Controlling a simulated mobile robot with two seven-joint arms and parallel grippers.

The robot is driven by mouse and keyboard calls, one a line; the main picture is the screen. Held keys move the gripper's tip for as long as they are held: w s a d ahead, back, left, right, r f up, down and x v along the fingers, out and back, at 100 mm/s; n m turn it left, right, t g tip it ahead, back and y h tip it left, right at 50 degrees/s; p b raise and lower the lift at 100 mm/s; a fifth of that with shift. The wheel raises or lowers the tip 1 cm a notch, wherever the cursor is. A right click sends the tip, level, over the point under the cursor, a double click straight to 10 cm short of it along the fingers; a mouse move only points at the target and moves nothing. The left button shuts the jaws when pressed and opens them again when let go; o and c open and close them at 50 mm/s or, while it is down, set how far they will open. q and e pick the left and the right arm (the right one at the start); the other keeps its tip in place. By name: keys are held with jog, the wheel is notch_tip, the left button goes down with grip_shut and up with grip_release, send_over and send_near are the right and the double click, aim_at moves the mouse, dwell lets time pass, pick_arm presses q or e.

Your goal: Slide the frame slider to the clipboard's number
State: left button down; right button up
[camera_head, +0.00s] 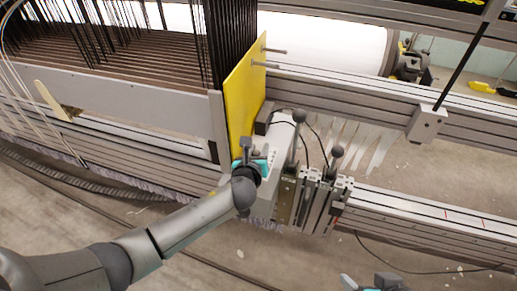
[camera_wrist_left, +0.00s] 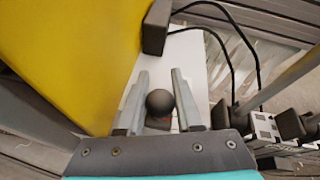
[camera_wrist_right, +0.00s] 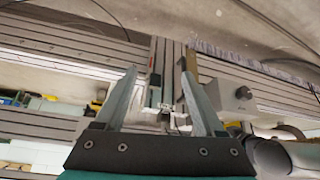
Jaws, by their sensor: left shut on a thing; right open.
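The frame slider seems to be the pale grey block (camera_head: 283,132) beside the yellow panel. My left gripper (camera_head: 256,158) is over this block, right of the panel's lower edge. In the left wrist view, its fingers stand either side of a dark ball knob (camera_wrist_left: 160,102) and are shut on it. The finger contact is partly hidden in the head view. My right gripper (camera_head: 373,284) is at the bottom edge of the head view, away from the machine. In the right wrist view it is open and empty (camera_wrist_right: 159,78). No clipboard or readable number is visible.
The yellow panel (camera_head: 243,95) stands close left of my left gripper. Further dark ball knobs (camera_head: 336,150) on levers stand to the right, near dark cables. A long metal rail (camera_head: 430,225) runs right. Dark warp threads (camera_head: 229,50) hang behind the panel. Open floor lies in front.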

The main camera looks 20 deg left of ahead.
pick_arm(q)
jog(key=shift+w, duration=1.4)
jog(key=c, duration=0.6)
grip_release()
pick_arm(e)
jog(key=shift+s+d+r+g, duration=0.15)
jog(key=shift+s+d+g, duration=0.15)
jog(key=shift+s+d, duration=0.05)
